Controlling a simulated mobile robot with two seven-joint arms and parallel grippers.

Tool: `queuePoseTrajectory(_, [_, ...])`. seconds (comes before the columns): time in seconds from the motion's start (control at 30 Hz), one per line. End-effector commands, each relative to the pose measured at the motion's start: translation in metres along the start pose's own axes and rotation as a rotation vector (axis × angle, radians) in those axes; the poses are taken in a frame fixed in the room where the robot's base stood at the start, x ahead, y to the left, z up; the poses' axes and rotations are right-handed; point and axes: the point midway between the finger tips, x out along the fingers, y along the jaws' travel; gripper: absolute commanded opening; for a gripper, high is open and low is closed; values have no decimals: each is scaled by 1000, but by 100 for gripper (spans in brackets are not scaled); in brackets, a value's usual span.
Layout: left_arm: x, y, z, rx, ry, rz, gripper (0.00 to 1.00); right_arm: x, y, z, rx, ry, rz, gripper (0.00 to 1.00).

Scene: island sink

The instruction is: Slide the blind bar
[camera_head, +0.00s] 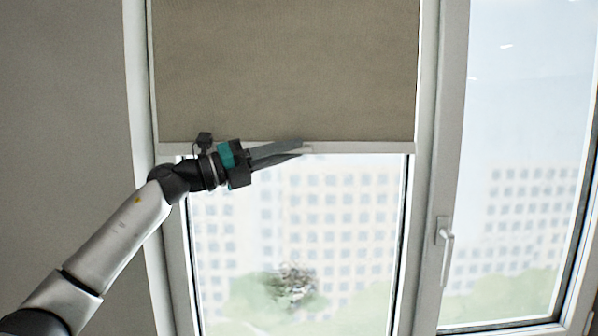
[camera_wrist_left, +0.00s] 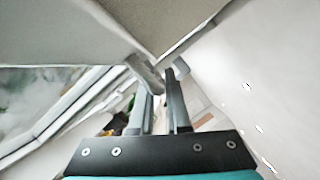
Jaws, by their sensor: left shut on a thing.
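The blind bar (camera_head: 370,148) is a pale horizontal strip along the lower edge of a brown-beige roller blind (camera_head: 285,70). The blind covers the upper part of the left window pane. My left gripper (camera_head: 303,147) reaches in from the left, and its long grey fingers lie along the bar. They are shut on it near its middle, where a small light tab shows at the tips. In the left wrist view the fingertips (camera_wrist_left: 162,76) close at a grey edge piece; the exact contact is hard to see. My right gripper is in neither view.
White window frames (camera_head: 428,170) surround the panes. A grey window handle (camera_head: 445,245) sticks out from the right-hand frame. A plain grey wall (camera_head: 65,130) is at the left. The glass (camera_head: 300,220) below the bar is clear of objects.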

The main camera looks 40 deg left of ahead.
Motion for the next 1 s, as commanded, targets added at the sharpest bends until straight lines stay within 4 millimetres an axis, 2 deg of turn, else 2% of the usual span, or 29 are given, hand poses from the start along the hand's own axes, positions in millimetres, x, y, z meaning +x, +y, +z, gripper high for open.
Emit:
queuePoseTrajectory(0.03, [0,-9,4,1,2,2,0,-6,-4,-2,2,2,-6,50])
queuePoseTrajectory(0.2, [-1,-22,8,-2,2,1,0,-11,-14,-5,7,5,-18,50])
queuePoseTrajectory(0.63, [-2,-24,9,-3,0,1,0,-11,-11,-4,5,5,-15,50])
queuePoseTrajectory(0.67, [-2,-24,9,-2,0,1,16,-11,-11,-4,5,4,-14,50])
queuePoseTrajectory(0.7, [-2,-24,9,-2,0,1,20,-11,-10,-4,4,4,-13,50])
queuePoseTrajectory(0.9, [-2,-24,9,-2,0,1,43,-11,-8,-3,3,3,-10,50])
queuePoseTrajectory(1.0, [-2,-24,9,-2,0,1,45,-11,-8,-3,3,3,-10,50])
